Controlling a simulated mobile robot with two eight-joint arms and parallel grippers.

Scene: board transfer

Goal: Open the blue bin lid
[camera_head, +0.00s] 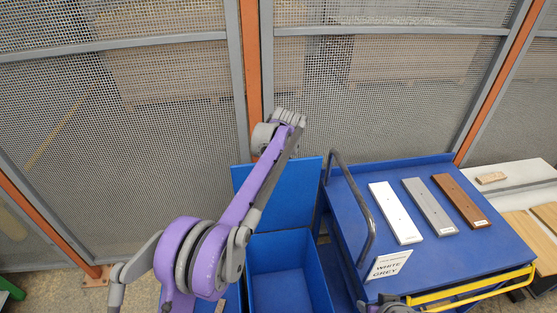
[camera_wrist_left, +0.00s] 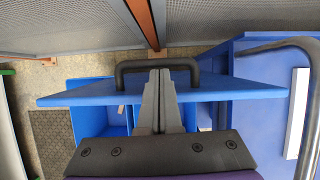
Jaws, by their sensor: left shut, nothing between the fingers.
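The blue bin (camera_head: 290,275) stands at the lower middle of the head view, with its inside showing empty. Its blue lid (camera_head: 305,190) is raised and stands up at the bin's far side, partly hidden by my left arm. In the left wrist view the lid (camera_wrist_left: 225,88) appears as a thin slanted panel with a dark bar handle (camera_wrist_left: 130,68). My left gripper (camera_wrist_left: 160,75) is shut and empty, its fingertips overlapping the middle of the handle in the picture. I cannot tell if they touch it.
A blue cart (camera_head: 350,190) with a grey push handle (camera_head: 368,235) stands close right of the bin. It carries white (camera_head: 395,212), grey (camera_head: 430,207) and brown (camera_head: 460,202) boards and a sign (camera_head: 388,263). A mesh fence (camera_head: 370,90) stands behind.

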